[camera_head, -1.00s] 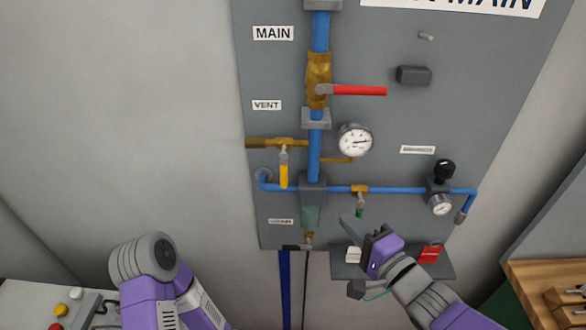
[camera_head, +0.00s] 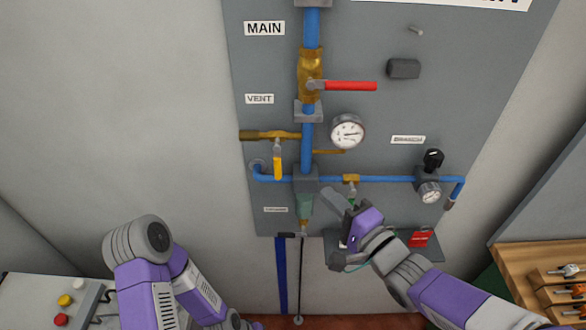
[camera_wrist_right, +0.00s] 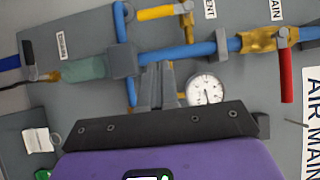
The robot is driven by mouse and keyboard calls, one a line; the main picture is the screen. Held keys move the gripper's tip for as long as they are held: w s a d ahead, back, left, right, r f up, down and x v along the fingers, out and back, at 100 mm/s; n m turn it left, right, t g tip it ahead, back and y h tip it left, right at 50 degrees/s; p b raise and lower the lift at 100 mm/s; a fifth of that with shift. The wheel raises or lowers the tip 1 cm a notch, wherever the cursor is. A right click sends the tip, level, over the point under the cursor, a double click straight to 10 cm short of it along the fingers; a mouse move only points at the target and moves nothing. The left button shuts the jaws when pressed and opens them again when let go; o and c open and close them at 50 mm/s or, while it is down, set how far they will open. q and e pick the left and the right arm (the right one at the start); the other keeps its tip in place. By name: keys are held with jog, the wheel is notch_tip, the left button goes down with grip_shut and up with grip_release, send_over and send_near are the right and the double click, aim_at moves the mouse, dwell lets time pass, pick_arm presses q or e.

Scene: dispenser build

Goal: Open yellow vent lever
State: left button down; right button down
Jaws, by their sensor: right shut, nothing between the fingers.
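The yellow vent lever (camera_head: 278,162) hangs straight down from the brass vent valve (camera_head: 268,135), below the VENT label. It also shows at the top of the right wrist view as a yellow bar (camera_wrist_right: 156,13). My right gripper (camera_head: 330,197) is shut and empty, in front of the panel to the lower right of the lever and apart from it.
A red main lever (camera_head: 350,86) points right above. A pressure gauge (camera_head: 347,131) sits right of the blue vertical pipe (camera_head: 307,145). A regulator with a black knob (camera_head: 432,160) is at the right. A small shelf with a red item (camera_head: 420,238) is below.

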aim_at(278, 160)
jog(key=w+a+p, duration=0.1)
jog(key=w+a, duration=0.1)
jog(key=w+a+p, duration=0.1)
jog(key=w+a, duration=0.1)
jog(key=a, duration=0.1)
jog(key=w+a+p, duration=0.1)
jog(key=w+a, duration=0.1)
jog(key=a, duration=0.1)
jog(key=shift+w, duration=0.4)
